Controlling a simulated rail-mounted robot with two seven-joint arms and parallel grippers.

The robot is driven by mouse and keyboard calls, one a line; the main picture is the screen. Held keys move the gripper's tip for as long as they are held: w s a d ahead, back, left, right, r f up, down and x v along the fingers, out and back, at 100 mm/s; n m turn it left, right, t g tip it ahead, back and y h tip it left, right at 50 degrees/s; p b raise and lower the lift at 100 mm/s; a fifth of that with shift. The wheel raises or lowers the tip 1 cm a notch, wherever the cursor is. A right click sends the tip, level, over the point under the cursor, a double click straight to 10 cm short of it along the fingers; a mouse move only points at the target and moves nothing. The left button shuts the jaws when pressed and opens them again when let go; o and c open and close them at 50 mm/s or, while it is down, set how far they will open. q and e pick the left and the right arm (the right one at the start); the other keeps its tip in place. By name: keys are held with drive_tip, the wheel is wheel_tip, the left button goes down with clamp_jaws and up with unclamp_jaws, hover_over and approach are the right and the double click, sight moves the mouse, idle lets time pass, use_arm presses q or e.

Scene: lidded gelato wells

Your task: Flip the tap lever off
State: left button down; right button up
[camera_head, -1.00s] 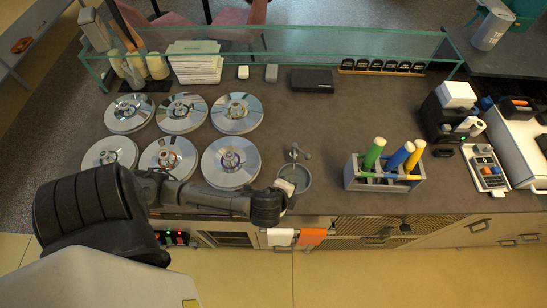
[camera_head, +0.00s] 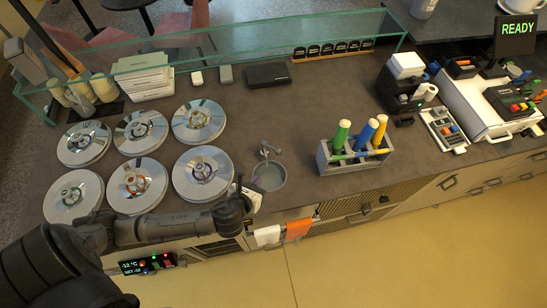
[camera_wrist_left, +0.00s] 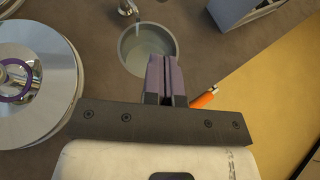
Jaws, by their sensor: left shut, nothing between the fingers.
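The tap (camera_head: 264,148) stands at the back rim of a small round sink (camera_head: 277,184) set in the grey counter. In the left wrist view, the tap (camera_wrist_left: 127,9) is cut by the top edge, with a pale streak below it over the sink (camera_wrist_left: 129,48). The lever's position is too small to tell. My left gripper (camera_wrist_left: 166,62) has its purple fingers shut with nothing between them. They appear in front of the sink's near rim, apart from the tap. In the head view the fingers are mostly hidden by my wrist. My right gripper is not in view.
Several round lidded wells (camera_head: 203,174) lie left of the sink. A grey holder (camera_head: 324,160) with green, blue and yellow handles stands to its right. White and orange cloths (camera_head: 298,229) hang at the counter front. Counter behind the tap is clear up to a black box (camera_head: 268,76).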

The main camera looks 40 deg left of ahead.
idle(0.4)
use_arm(q)
approach(278, 154)
drive_tip(key=f+x, duration=0.1)
drive_tip(key=x, duration=0.5)
drive_tip(key=shift+w+a+p, duration=0.3)
drive_tip(key=shift+w+p, duration=0.05)
drive_tip(key=shift+w, duration=0.05)
drive_tip(key=shift+d, duration=0.1)
idle(0.3)
drive_tip(key=shift+w+y, duration=0.15)
drive_tip(key=shift+y, duration=0.15)
drive_tip(key=shift+w, duration=0.15)
